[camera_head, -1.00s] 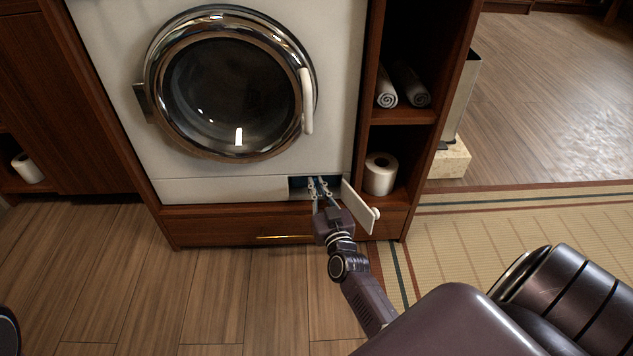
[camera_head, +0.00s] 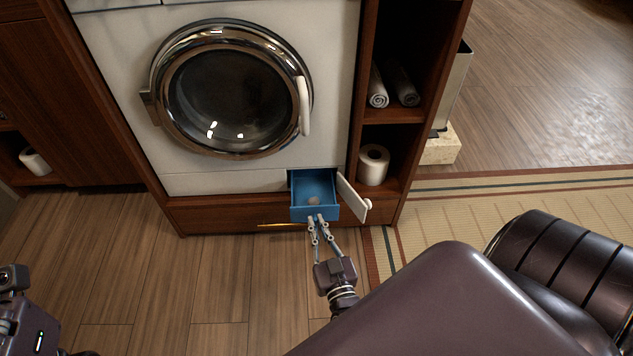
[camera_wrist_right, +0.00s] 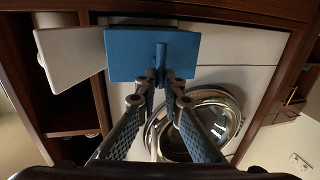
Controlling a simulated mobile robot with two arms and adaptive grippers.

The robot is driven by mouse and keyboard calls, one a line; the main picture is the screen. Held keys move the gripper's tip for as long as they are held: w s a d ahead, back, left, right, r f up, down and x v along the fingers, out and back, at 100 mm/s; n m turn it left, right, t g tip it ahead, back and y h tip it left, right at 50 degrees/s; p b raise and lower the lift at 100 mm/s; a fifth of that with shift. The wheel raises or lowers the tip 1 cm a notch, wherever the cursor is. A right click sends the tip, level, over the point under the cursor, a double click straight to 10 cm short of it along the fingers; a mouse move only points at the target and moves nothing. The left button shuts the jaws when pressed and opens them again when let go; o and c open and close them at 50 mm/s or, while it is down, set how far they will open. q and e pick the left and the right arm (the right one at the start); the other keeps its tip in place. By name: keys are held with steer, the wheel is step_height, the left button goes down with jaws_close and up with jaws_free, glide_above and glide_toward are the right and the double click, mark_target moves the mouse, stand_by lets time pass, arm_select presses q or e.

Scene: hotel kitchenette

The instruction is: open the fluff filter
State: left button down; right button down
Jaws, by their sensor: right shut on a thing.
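The fluff filter (camera_head: 314,182) is a blue open-topped drawer, pulled out of the washer's lower right corner. A small pale round patch shows on its floor. Its white flap (camera_head: 352,197) stands swung open to the right. My right gripper (camera_head: 317,219) is shut on the upright blue grip at the filter's front. In the right wrist view the blue front (camera_wrist_right: 125,55) fills the upper middle, and the fingertips (camera_wrist_right: 161,76) close around its grip (camera_wrist_right: 160,58). Part of my left arm shows at the lower left; its fingers cannot be made out.
The washer (camera_head: 240,181) has its round door (camera_head: 240,95) shut. A wooden drawer with a brass handle (camera_head: 283,225) lies below. Shelves on the right hold rolled towels (camera_head: 378,90) and a paper roll (camera_head: 373,165). The wooden floor (camera_head: 215,275) in front is clear.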

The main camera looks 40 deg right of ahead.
mark_target(314, 188)
stand_by(0.3)
steer(key=c, duration=2)
jaws_free()
steer(key=shift+c, duration=0.2)
